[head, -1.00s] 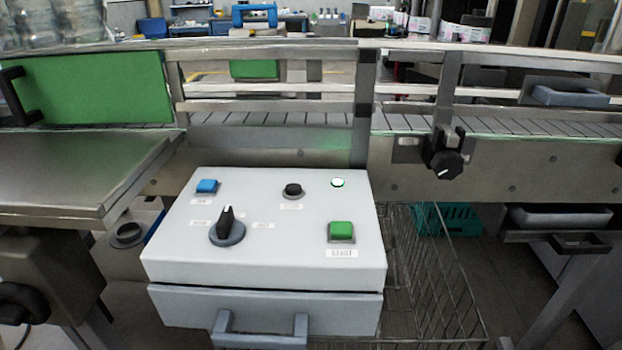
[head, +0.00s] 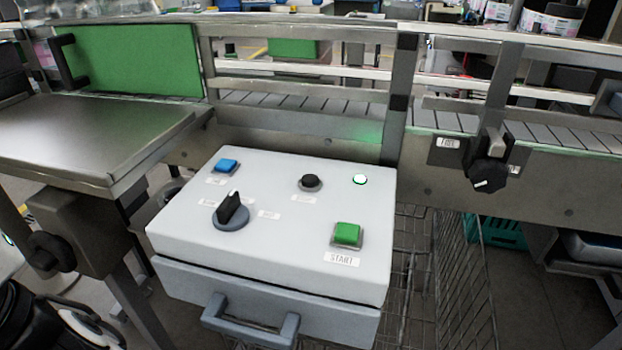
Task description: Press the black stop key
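The black stop key (head: 311,182) is a small round black button in a grey collar on the top face of the white control box (head: 270,262). A small label, too small to read, lies just below it. My gripper is not in view, and nothing covers the black key.
A conveyor with metal rails (head: 300,88) runs behind the box. A steel table (head: 85,135) is at left, a black clamp knob (head: 488,172) at right. The box front has a grey handle (head: 250,325). A wire basket (head: 465,285) stands right of the box.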

